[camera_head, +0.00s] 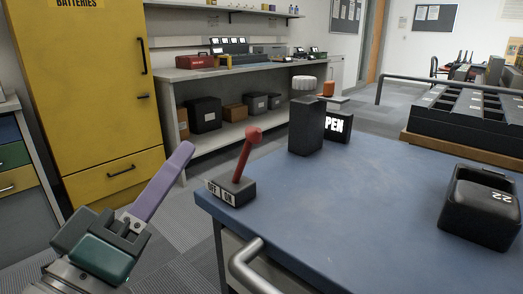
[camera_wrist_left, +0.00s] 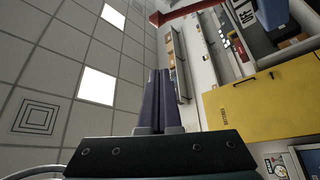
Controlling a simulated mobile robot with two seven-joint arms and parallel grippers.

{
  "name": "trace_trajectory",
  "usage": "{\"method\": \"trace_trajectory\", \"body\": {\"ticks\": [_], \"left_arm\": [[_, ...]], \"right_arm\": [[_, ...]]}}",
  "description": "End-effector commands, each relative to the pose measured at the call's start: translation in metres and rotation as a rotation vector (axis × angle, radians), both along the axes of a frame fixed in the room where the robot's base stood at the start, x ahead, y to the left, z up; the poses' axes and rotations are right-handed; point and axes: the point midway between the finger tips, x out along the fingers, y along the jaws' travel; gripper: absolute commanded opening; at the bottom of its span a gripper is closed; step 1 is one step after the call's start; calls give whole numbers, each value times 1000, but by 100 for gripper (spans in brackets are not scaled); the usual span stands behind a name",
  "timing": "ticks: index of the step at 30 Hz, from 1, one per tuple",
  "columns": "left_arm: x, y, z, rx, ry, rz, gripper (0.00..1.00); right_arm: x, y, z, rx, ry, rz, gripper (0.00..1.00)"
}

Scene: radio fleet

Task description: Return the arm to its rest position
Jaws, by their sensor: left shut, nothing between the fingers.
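My left gripper (camera_head: 186,148) is at the lower left in the head view, its purple fingers pointing up and to the right. It is shut with nothing between the fingers. It is in the air, left of the blue table (camera_head: 330,190) and apart from it. In the left wrist view the shut fingers of this gripper (camera_wrist_left: 158,75) point up the picture, with ceiling panels on the left. My right gripper is not in view.
A lever (camera_head: 245,155) with a red handle and an OFF/ON base stands on the table's left corner, near my left gripper. A yellow cabinet (camera_head: 85,90) stands behind the gripper. A metal rail (camera_head: 250,262) runs along the front.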

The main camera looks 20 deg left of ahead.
Motion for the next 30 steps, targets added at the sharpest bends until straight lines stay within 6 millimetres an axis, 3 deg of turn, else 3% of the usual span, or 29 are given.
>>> {"method": "trace_trajectory", "body": {"ticks": [9,13,17,22,26,30], "left_arm": [[0,0,1,1,1,-1,0],[2,-13,15,44,45,-46,0],[1,-48,44,191,185,-175,0],[-21,-85,69,496,472,-366,0],[-55,-83,79,723,725,-466,0],[-98,-59,92,907,989,-530,0]], "right_arm": [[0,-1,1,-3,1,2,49],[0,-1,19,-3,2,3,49],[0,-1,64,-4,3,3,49],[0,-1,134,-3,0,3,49],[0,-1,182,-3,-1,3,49],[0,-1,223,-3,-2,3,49]]}}
